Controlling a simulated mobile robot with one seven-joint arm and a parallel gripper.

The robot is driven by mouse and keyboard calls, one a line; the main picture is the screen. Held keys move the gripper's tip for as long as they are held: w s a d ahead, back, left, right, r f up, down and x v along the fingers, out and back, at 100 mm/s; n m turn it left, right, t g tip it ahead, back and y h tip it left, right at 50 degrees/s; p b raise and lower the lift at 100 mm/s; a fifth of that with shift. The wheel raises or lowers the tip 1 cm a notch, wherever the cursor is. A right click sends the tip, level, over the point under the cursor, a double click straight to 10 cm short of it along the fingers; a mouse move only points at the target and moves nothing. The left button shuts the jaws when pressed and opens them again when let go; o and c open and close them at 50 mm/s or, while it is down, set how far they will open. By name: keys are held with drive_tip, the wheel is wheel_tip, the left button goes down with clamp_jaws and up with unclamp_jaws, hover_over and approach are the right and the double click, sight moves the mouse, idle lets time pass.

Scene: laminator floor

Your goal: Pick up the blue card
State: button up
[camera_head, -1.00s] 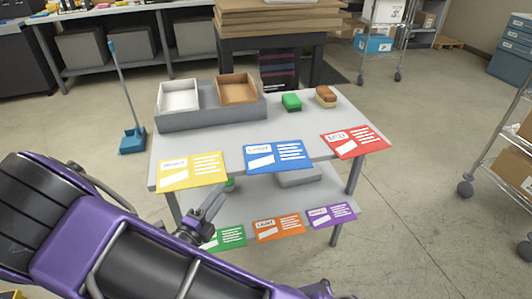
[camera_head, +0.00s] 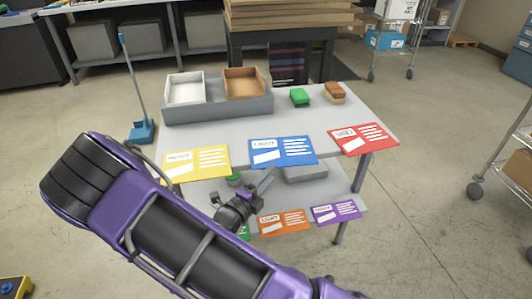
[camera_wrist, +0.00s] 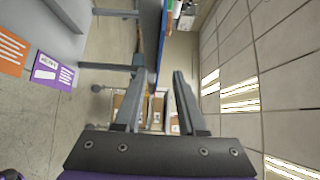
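The blue card (camera_head: 283,152) lies on the grey table's top, at the middle of the front edge, sticking out over it. A yellow card (camera_head: 197,162) is to its left and a red card (camera_head: 363,139) to its right. My gripper (camera_head: 268,178) is just below and in front of the blue card's front edge. In the wrist view my gripper (camera_wrist: 160,72) is open, fingers apart. The blue card (camera_wrist: 161,40) shows there nearly edge-on, in line with the gap between the fingertips. I cannot tell whether it reaches between them.
The lower shelf carries an orange card (camera_head: 284,222), a purple card (camera_head: 335,212) and a mostly hidden green card (camera_head: 244,232). On the table top stand a grey holder with a white tray (camera_head: 185,88) and brown tray (camera_head: 244,83), a green block (camera_head: 299,97) and a brown-topped block (camera_head: 334,92).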

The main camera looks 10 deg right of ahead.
sight(278, 166)
drive_tip(key=x, duration=0.5)
drive_tip(key=shift+w+d+f, duration=0.1)
drive_tip(key=shift+w+d, duration=0.05)
clamp_jaws()
idle(1.3)
